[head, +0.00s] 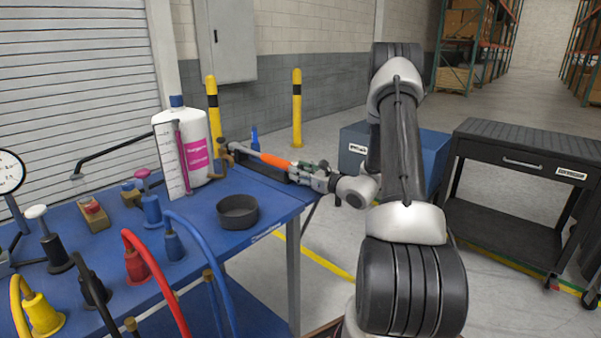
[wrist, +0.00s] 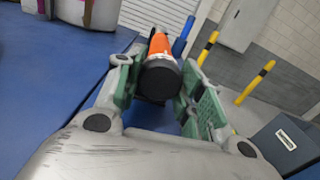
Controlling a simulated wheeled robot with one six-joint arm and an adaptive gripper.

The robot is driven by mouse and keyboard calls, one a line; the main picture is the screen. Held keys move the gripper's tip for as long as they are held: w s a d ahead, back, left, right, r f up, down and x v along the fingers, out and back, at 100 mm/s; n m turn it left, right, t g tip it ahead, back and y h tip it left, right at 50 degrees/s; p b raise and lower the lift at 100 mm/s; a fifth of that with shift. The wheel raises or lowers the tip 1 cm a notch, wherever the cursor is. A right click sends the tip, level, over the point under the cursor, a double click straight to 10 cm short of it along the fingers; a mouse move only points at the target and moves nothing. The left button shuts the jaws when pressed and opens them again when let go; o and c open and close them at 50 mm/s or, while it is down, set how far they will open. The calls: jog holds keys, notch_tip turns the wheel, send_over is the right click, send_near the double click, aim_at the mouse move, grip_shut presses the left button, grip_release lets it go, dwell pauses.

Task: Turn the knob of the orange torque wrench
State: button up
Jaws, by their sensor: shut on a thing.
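The orange torque wrench (head: 274,160) lies level along the right back edge of the blue table, its silver shaft pointing left. In the wrist view its orange handle (wrist: 159,45) ends in a round black knob (wrist: 160,78) facing the camera. My gripper (head: 305,171) is at the handle's right end. In the wrist view the green-padded fingers of my gripper (wrist: 160,85) stand on both sides of the knob, shut on it. In the head view the fingers hide the knob.
The blue table (head: 285,205) holds a white bottle (head: 185,140), a round dark tray (head: 238,211) and several coloured cables and plugs. A blue box (head: 353,150) and black cart (head: 520,165) stand right. Yellow posts (head: 297,105) stand behind.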

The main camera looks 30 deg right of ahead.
jog(key=n, duration=0.4)
jog(key=shift+n, duration=1.8)
jog(key=o, duration=1)
jog(key=v, duration=1.2)
